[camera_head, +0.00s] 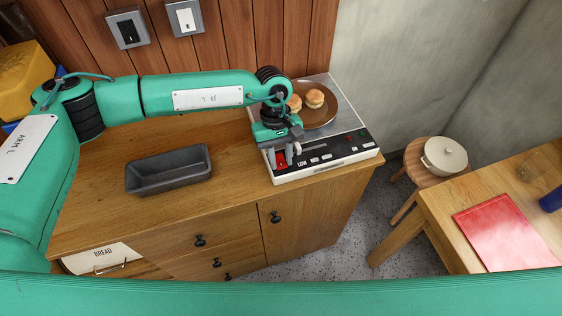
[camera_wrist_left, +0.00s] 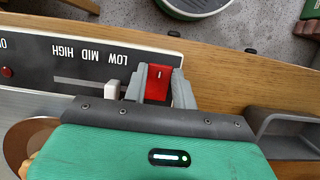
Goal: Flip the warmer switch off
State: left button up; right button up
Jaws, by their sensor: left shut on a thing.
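The warmer (camera_head: 352,142) stands at the right end of the wooden counter, with a black front panel marked LOW, MID and HIGH. Its red switch (camera_head: 281,159) is at the panel's left end in the head view. It also shows in the left wrist view (camera_wrist_left: 158,78), with a white line mark. My left gripper (camera_head: 285,154) comes down over the panel and is shut on the red switch, one grey finger on each side. A white slider knob (camera_wrist_left: 111,89) is just beside a finger. My right gripper is not in view.
A brown plate (camera_head: 325,119) with buns (camera_head: 314,98) sits on the warmer. A dark loaf tin (camera_head: 168,170) lies on the counter. Two wall switches (camera_head: 127,28) are behind. A stool with a pot (camera_head: 443,156) and a table with a red board (camera_head: 505,232) stand right.

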pick_arm(q)
jog(key=o, duration=1)
jog(key=shift+r, duration=0.1)
